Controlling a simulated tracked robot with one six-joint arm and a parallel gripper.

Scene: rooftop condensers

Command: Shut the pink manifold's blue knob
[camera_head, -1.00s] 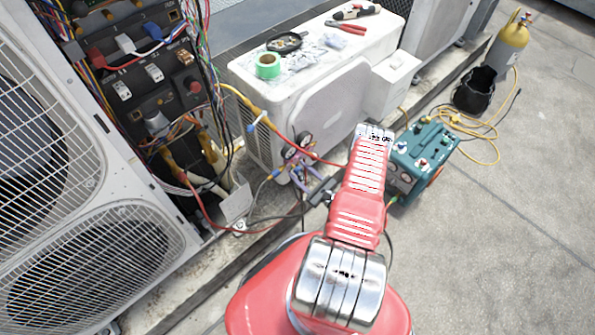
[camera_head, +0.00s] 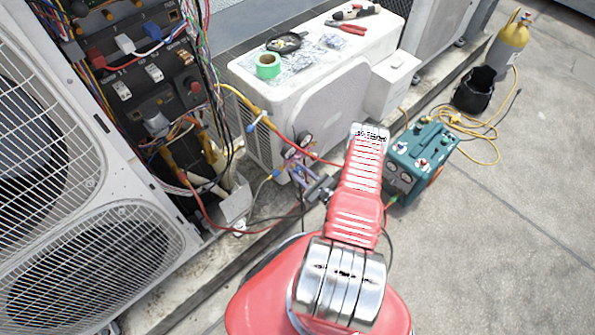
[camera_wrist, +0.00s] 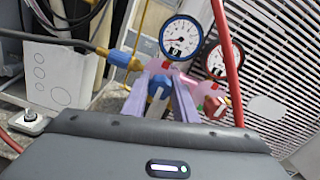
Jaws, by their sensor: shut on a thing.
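The pink manifold (camera_wrist: 165,72) stands in front of a louvred condenser side in the wrist view, carrying a blue-rimmed gauge (camera_wrist: 181,38) and a red-rimmed gauge (camera_wrist: 222,58). Its blue knob (camera_wrist: 158,86) faces me. My gripper (camera_wrist: 160,104) has its two lavender fingers on either side of the blue knob, shut on it. The knob's lower part is hidden between the fingers. A red knob (camera_wrist: 213,106) sits to the right, apart from the fingers. In the head view my gripper (camera_head: 297,174) is small beside the gauges.
A red hose (camera_wrist: 228,60) runs down close to the right of the manifold. A blue fitting (camera_wrist: 121,59) and dark hose lie left. In the head view a teal machine (camera_head: 425,150) stands right of my arm, and an open wiring panel (camera_head: 150,75) stands left.

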